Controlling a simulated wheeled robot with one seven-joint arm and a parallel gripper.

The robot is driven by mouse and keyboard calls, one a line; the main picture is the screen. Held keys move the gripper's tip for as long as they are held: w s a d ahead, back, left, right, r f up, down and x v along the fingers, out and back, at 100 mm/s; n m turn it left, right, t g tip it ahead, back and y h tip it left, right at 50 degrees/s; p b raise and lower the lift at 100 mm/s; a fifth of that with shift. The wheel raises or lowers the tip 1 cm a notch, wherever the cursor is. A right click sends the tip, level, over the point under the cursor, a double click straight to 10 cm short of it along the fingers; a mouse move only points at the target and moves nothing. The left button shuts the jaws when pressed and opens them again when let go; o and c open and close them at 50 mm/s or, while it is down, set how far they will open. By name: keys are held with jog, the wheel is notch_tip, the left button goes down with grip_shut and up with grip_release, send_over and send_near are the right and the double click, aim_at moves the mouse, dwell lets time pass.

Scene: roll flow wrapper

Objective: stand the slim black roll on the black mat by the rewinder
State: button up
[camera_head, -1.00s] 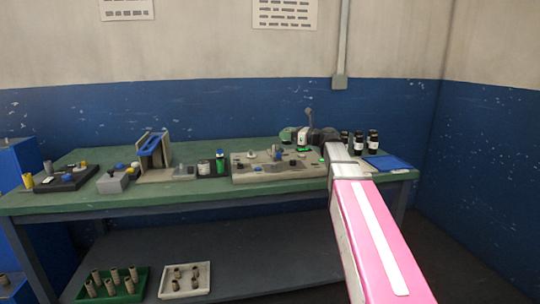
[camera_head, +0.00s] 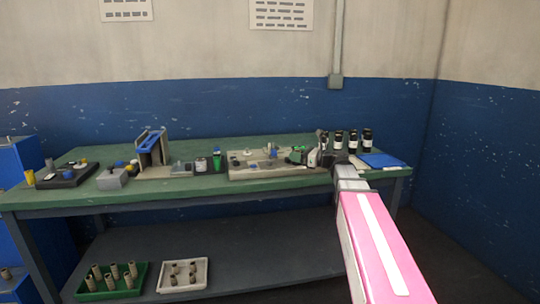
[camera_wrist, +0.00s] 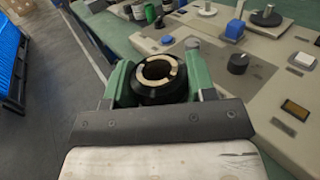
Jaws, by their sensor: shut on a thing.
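My gripper (camera_wrist: 158,80) has green fingers shut on a slim black roll (camera_wrist: 158,96); the roll's pale ring-shaped core end faces the wrist camera. In the head view my gripper (camera_head: 298,154) is over the right part of the long grey machine (camera_head: 262,173), and the held roll is hard to make out there. A small black mat (camera_head: 212,173) lies left of this machine, bearing a dark roll with a pale label (camera_head: 201,165) and a green roll with a blue top (camera_head: 217,160). The grey stand with a blue panel (camera_head: 155,142) is further left.
Several black labelled rolls (camera_head: 353,141) stand at the bench's right end, by a blue pad (camera_head: 382,160). A black plate with small parts (camera_head: 66,178) and a grey box (camera_head: 112,180) are at left. Knobs and posts rise from the grey machine. Trays lie on the lower shelf.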

jog(key=s+d+f+m+t, duration=0.1)
jog(key=s+d+f, duration=0.3)
jog(key=s+f, duration=0.3)
jog(key=s+d+f+t+h, duration=0.1)
jog(key=s+d+f, duration=0.2)
jog(key=s+f, duration=0.3)
notch_tip(320, 180, down, 2)
jog(key=shift+s+d+f+m, duration=0.2)
jog(key=shift+s+d+m, duration=0.2)
